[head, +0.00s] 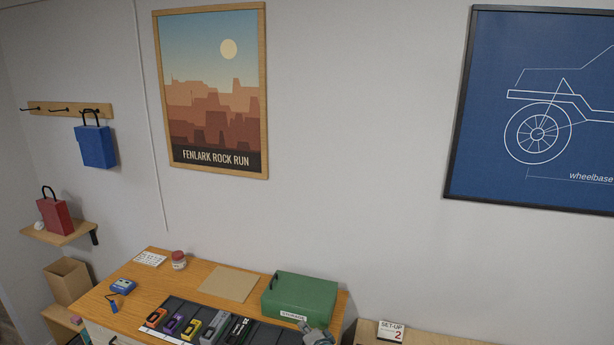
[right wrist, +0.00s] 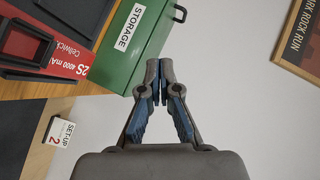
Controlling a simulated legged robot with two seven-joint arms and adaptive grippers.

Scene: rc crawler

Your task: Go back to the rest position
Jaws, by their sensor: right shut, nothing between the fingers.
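My right gripper (right wrist: 160,82) is shut and empty in the right wrist view, its fingertips together beside the green storage box (right wrist: 136,40). In the head view only a small grey part of my right gripper (head: 318,337) shows at the bottom edge, in front of the green storage box (head: 299,297). I cannot tell from the pictures whether it touches the box. My left gripper is not in view.
A wooden bench (head: 118,278) holds a dark tray (head: 262,334) with several coloured packs, a brown board (head: 229,284) and a small jar (head: 179,260). A set-up card (head: 391,331) stands at right. A blue bag (head: 96,147) hangs from hooks; a red bag (head: 53,217) sits on a shelf.

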